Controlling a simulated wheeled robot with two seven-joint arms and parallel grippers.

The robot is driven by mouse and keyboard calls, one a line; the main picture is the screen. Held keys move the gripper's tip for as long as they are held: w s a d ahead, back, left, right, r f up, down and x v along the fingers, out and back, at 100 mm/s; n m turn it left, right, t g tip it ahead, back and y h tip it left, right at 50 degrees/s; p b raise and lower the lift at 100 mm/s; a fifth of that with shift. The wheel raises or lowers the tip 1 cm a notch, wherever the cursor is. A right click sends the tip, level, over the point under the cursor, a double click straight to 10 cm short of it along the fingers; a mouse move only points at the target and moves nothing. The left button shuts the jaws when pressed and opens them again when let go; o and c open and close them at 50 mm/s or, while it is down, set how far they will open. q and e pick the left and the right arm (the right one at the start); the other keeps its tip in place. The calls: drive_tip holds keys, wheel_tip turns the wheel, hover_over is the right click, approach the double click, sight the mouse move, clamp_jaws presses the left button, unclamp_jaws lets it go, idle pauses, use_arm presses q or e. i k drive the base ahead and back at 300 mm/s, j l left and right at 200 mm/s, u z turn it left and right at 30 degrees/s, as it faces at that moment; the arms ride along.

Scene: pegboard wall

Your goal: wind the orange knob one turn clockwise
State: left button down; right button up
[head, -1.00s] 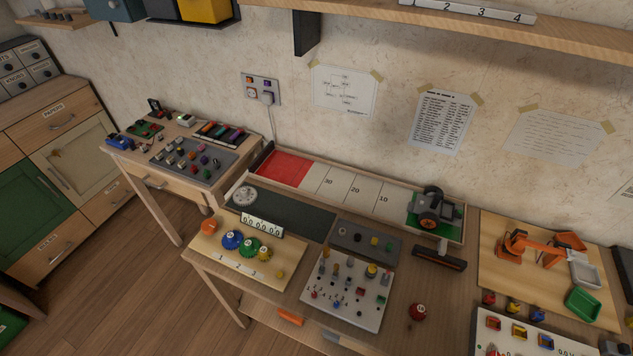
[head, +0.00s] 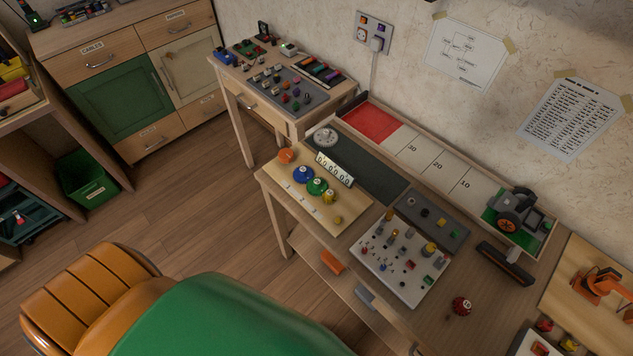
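An orange knob (head: 286,156) sits at the far left end of a light wooden board (head: 318,211) on the workbench. Beside it on the board are a blue knob (head: 303,175), a green knob (head: 317,186) and a yellow knob (head: 329,196). A white strip of digit counters (head: 333,169) stands behind them; its digits are too small to read surely. Neither of my grippers shows in the head view, so nothing is seen touching the orange knob.
A white panel with pegs and switches (head: 384,282) lies right of the board. A dark mat (head: 372,180) lies behind it. A side table (head: 247,107) stands at the back left. A green and orange rounded shape fills the lower left foreground. Wooden floor (head: 190,205) is clear before the bench.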

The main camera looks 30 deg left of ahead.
sight(286, 156)
drive_tip(key=u, duration=1.1)
